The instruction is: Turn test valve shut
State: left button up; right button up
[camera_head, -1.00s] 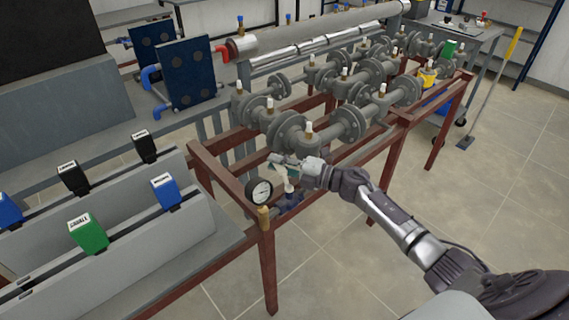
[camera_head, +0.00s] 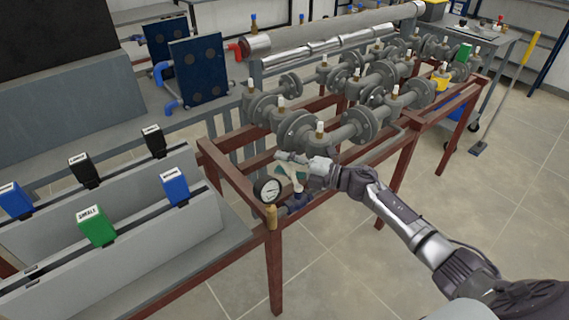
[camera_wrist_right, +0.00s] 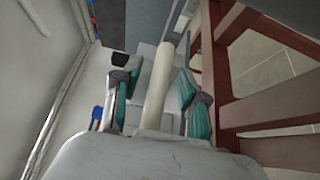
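The test valve appears to be the blue-bodied valve (camera_head: 300,199) low by the front corner of the red-brown frame, next to a round pressure gauge (camera_head: 267,190). A cream lever (camera_wrist_right: 158,90) runs up the middle of the right wrist view; it also shows in the head view (camera_head: 298,187), below the gripper. My right gripper (camera_head: 287,168) is over the lever. In the right wrist view its two teal-padded fingers (camera_wrist_right: 160,100) stand on either side of the lever, with gaps visible. The gripper partly hides the valve in the head view. My left gripper is not in view.
Grey flanged pipes with white-capped valves (camera_head: 319,130) lie just behind the gripper. The red-brown frame (camera_head: 235,190) runs close on the left and below. A brass fitting (camera_head: 271,216) sits on the corner post. A bench with labelled blocks (camera_head: 97,226) stands left.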

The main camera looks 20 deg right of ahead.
jog(key=shift+d, duration=0.15)
jog(key=shift+s+d, duration=0.15)
jog(key=shift+d, duration=0.05)
jog(key=v, duration=1.1)
jog(key=shift+s, duration=0.15)
jog(key=shift+c, duration=0.2)
